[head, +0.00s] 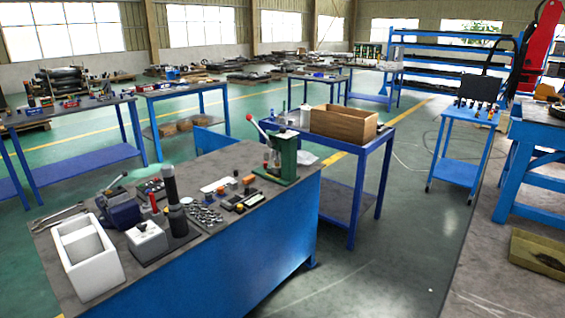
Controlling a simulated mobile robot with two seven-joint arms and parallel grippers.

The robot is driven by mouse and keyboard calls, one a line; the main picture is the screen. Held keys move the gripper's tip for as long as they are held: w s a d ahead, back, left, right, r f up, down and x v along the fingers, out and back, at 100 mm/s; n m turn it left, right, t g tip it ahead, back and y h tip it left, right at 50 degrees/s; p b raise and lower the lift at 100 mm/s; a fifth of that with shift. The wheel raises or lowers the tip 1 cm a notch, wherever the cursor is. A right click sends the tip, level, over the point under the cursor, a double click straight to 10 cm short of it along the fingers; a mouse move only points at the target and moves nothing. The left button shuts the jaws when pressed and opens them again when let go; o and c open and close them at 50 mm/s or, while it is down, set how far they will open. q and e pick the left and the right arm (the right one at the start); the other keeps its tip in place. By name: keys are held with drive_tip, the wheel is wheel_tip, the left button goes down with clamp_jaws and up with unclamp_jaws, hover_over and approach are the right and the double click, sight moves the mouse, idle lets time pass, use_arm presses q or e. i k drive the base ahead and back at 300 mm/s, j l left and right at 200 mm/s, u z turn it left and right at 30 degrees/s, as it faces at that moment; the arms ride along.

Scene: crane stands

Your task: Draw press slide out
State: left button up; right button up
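A green hand press (287,158) stands upright at the far right end of the near workbench (250,205). Its lever rises to the left and ends in a red knob (250,117). The press slide is too small to tell apart from the rest of the press. Neither of my grippers is in this view, and nothing of mine touches the press.
The near bench also holds a white open box (78,262), a grey box (148,240), a tall black cylinder (172,195) and several small parts. A blue cart with a wooden crate (343,124) stands behind the press. Green floor (400,250) is free at right.

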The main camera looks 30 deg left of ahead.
sight(277, 171)
drive_tip(key=i+j+u, duration=0.15)
drive_tip(key=i+u, duration=0.65)
drive_tip(key=i+j+u, duration=0.25)
drive_tip(key=i, duration=0.15)
